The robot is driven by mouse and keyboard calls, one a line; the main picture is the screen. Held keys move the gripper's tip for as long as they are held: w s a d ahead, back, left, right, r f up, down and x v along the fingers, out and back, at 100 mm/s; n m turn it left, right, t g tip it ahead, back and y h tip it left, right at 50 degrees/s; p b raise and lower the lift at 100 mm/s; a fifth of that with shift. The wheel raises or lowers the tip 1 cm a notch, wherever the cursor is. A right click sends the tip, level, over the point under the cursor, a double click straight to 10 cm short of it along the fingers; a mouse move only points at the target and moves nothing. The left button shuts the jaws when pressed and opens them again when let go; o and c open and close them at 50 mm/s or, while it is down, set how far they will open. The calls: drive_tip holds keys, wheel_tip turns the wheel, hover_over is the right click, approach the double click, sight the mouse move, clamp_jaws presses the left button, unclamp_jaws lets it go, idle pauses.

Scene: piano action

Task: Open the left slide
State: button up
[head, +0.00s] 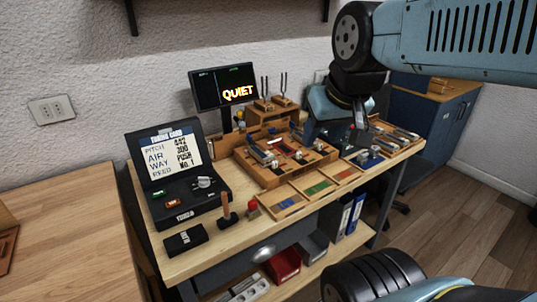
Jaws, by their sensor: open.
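A wooden piano action (283,160) sits in the middle of the workbench, with metal and coloured parts on top. Slide-like metal pieces show on it, the left one (262,155) near its left side; they are too small to tell whether they are open or shut. My gripper (358,138) hangs from the blue arm at the upper right, pointing down above the right part of the bench. It is open, with nothing seen between its fingers, and is apart from the left piece. It hides part of the bench behind it.
The workbench (200,258) also bears an open black case with a card (172,152), a screen reading "QUIET" (224,86), a wooden tray with coloured compartments (318,187), and metal tools (395,134) at right.

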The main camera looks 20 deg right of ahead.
drive_tip(key=n+g, duration=0.4)
drive_tip(key=g, duration=0.2)
hover_over(275, 161)
wheel_tip(275, 161, down, 11)
wheel_tip(275, 161, down, 13)
drive_tip(key=shift+a+f, duration=0.1)
drive_tip(key=shift+f, duration=0.1)
drive_tip(key=shift+c, duration=0.5)
clamp_jaws()
